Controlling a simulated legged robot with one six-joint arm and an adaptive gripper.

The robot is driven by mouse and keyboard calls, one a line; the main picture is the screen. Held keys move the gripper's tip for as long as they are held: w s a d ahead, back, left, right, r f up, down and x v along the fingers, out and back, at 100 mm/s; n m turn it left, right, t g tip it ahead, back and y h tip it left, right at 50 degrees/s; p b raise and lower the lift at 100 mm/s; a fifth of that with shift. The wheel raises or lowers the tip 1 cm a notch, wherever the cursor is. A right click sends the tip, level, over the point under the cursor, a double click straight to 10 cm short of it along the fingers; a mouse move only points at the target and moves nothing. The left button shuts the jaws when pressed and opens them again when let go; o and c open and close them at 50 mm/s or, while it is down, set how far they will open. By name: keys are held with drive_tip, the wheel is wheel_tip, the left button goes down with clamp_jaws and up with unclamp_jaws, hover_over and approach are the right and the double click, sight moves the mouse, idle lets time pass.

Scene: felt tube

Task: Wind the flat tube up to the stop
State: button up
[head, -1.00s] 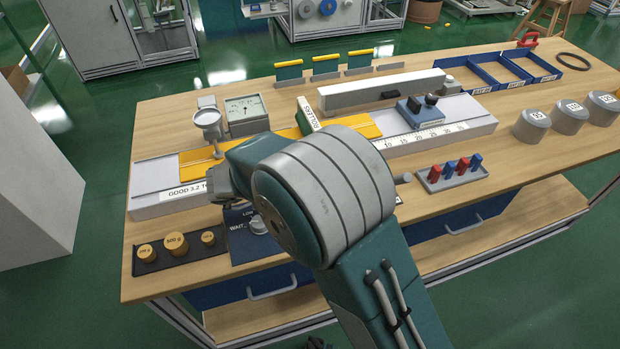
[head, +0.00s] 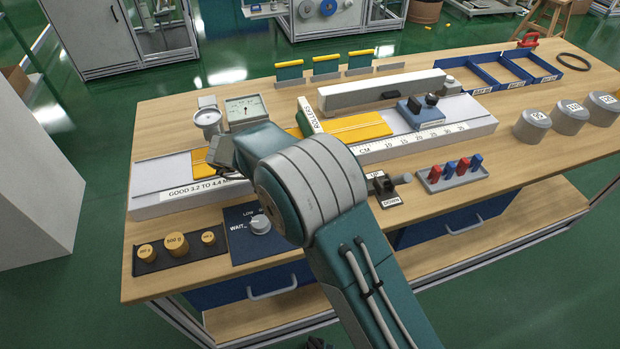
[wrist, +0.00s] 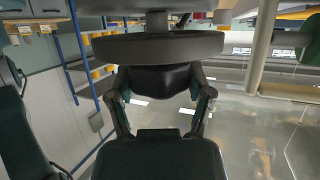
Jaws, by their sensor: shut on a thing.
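The flat yellow tube (head: 362,129) lies on the long white bed (head: 160,175), passing under the rollers block (head: 309,117), which is green with a white label. Its right end lies a short gap left of a blue block with dark knobs (head: 417,112), which looks like the stop. My gripper (wrist: 160,78) is shut at a round grey disc (wrist: 158,46), seen edge-on in the wrist view. In the head view my gripper (head: 224,168) is over the bed's left part, largely hidden by my arm, and what it holds is hidden there.
A dial gauge (head: 246,111) and a round grey piece (head: 208,119) stand behind my gripper. A knob panel (head: 260,225), brass weights (head: 176,244), an up/down lever (head: 390,185) and a tray of red and blue pegs (head: 455,174) line the front.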

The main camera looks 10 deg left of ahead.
drive_tip(key=shift+w, duration=0.1)
drive_tip(key=o, duration=1.1)
drive_tip(key=shift+a, duration=0.15)
drive_tip(key=shift+o, duration=0.2)
drive_tip(key=v, duration=0.7)
drive_tip(key=shift+a, duration=0.25)
drive_tip(key=shift+d+r, duration=0.1)
